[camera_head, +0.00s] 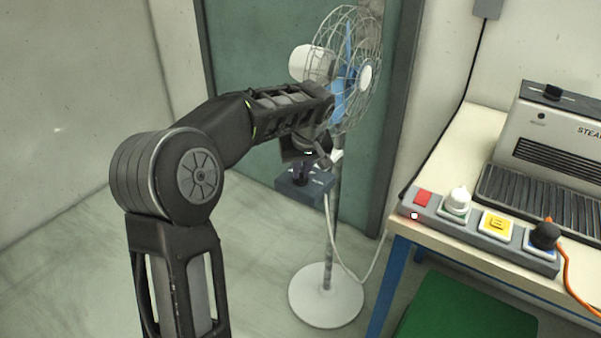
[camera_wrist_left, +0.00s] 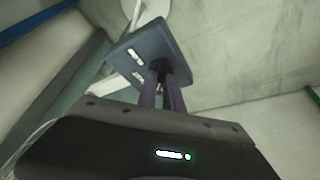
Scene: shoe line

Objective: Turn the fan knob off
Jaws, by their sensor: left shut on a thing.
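The fan (camera_head: 345,70) stands on a pole with a round white base (camera_head: 326,295) in front of the green door. A dark blue-grey control box (camera_head: 304,190) is on the pole at mid height; it also shows in the left wrist view (camera_wrist_left: 174,45). A dark round knob (camera_wrist_left: 160,67) sits on the box face, with white markings beside it. My left gripper (camera_head: 302,172) is at the box, its fingers shut on the knob. In the left wrist view the fingers (camera_wrist_left: 161,80) reach to the knob and partly cover it. My right gripper is not in view.
A table (camera_head: 445,165) at the right carries a power strip (camera_head: 480,238) with several plugs and switches, and a steamer machine (camera_head: 555,140). A green surface (camera_head: 465,315) is below the table. A white cable hangs beside the pole. The floor at the left is clear.

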